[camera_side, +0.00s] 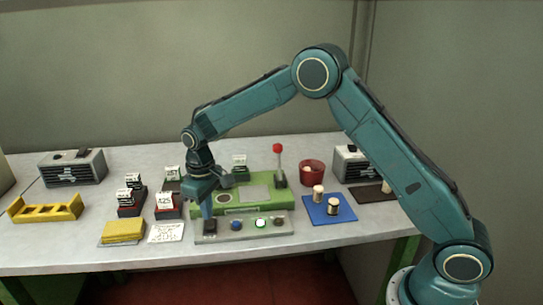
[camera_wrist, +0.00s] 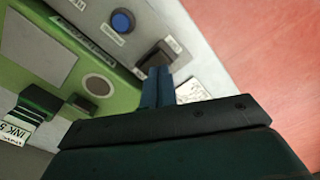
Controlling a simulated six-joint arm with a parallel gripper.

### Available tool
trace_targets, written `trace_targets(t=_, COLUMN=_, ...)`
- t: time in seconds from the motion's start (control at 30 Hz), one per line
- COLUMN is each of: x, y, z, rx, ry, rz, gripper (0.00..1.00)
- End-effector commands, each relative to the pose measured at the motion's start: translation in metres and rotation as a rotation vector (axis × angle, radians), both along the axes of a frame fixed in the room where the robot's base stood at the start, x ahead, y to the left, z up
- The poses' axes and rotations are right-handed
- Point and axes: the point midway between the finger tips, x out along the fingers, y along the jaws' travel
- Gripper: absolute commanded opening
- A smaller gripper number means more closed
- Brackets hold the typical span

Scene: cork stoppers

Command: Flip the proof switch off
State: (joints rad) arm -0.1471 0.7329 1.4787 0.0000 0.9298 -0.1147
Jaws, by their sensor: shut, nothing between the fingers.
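A dark rocker-type switch (camera_wrist: 155,58) sits on the grey control strip (camera_wrist: 108,8), near its end, beside a blue button (camera_wrist: 122,21). Its lettering is too small to read, and I cannot tell which way it is set. My gripper (camera_wrist: 158,84) is shut and empty, with its fingertips right by the switch; I cannot tell whether they touch. In the side view my gripper (camera_side: 207,214) points down over the left end of the control strip (camera_side: 245,235) and hides most of the switch there.
Behind the strip stands a green machine (camera_side: 270,196) with a red-knobbed lever (camera_side: 278,149). A blue mat (camera_side: 318,216) with corks lies right, near a red cup (camera_side: 312,172). A yellow pad (camera_side: 123,231), a paper card (camera_side: 167,233) and card holders (camera_side: 131,202) stand left.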

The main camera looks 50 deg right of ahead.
Motion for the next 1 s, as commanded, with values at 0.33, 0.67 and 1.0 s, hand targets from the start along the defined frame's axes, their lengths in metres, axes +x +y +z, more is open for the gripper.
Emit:
trace_targets(t=0.33, x=0.000, y=0.000, z=-0.004, rx=0.000, ry=0.001, rz=0.000, gripper=0.00)
trace_targets(t=0.67, x=0.000, y=0.000, z=-0.007, rx=0.000, ry=0.001, rz=0.000, gripper=0.00)
trace_targets(t=1.0, x=0.000, y=0.000, z=-0.011, rx=0.000, ry=0.001, rz=0.000, gripper=0.00)
